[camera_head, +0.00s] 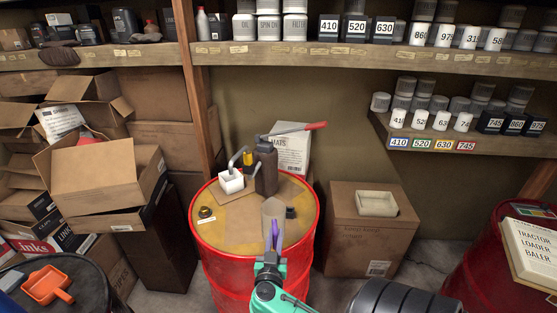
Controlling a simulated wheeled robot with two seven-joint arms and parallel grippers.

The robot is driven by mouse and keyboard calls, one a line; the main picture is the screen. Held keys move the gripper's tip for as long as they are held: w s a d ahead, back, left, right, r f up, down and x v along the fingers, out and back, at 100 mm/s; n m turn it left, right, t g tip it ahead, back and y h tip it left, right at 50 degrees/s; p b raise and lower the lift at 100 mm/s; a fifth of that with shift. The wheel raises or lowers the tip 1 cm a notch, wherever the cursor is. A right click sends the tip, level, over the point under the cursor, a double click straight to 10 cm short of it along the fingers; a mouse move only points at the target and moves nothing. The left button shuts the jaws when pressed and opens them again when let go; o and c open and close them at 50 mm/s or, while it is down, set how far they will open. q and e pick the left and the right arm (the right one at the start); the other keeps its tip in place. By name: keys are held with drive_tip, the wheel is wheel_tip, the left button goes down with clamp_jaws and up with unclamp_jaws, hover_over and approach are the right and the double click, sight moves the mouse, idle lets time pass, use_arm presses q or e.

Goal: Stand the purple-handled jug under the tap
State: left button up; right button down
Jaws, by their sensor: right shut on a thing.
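The jug (268,209) is grey and stands at the front of the yellow top of the middle red drum. Its purple handle (274,232) faces me. My right gripper (272,252), on a teal arm, comes from below and is shut on this handle; the fingertips are partly hidden. Behind the jug is a dark pump-like body (266,172) with a red-ended lever (312,126). A grey bent spout (238,157), seemingly the tap, is to its left, above a small white container (231,182). The jug is in front of the spout, apart from it. My left gripper is out of view.
The red drum (213,262) also carries a small dark ring (205,212) at left and a small black block (290,212) right of the jug. A white box (291,150) stands behind. A cardboard box (368,235) is to the right. Shelves hang above.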

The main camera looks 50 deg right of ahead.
drive_tip(key=w+f+b, duration=0.4)
drive_tip(key=f+b, duration=0.2)
drive_tip(key=f, duration=0.1)
drive_tip(key=w+b, duration=0.8)
drive_tip(key=shift+w+a+f, duration=0.2)
drive_tip(key=shift+w+f, duration=0.05)
drive_tip(key=shift+f, duration=0.15)
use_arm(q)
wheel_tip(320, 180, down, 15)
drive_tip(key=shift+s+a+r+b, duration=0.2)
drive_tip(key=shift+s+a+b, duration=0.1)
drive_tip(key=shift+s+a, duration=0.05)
use_arm(e)
drive_tip(key=w, duration=0.5)
drive_tip(key=shift+r, duration=0.2)
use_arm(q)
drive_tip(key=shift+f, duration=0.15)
use_arm(e)
drive_tip(key=shift+f, duration=0.55)
drive_tip(key=c, duration=0.7)
unclamp_jaws()
drive_tip(key=shift+a, duration=0.1)
